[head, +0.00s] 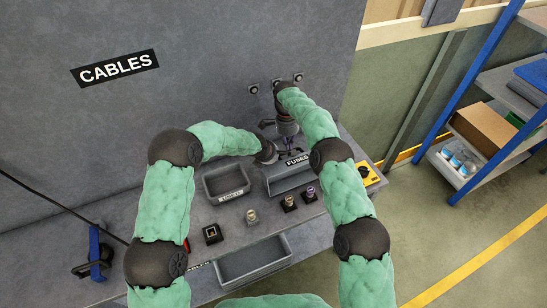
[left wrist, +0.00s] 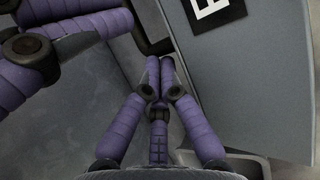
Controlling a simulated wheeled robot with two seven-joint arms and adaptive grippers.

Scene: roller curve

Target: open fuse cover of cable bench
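The fuse box with its grey cover (head: 290,181) and FUSES label (head: 297,160) stands on the cable bench at right of centre. In the left wrist view the grey panel (left wrist: 235,85) with part of a label fills the right side, beside a dark handle-like bar (left wrist: 150,42). My left gripper (left wrist: 160,64) has its purple fingertips together just below that bar; I cannot tell whether they touch it. It also shows in the head view (head: 283,154), partly hidden. My right gripper (head: 288,147) hangs beside it, over the box's back edge; its fingertips are unclear.
A grey tray (head: 204,184) stands left of the fuse box. Small parts on dark blocks (head: 251,217) line the bench front. An open drawer-like bin (head: 253,277) is below. A yellow switch box (head: 363,174) is right of the fuses. Wall fittings (head: 253,88) are behind.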

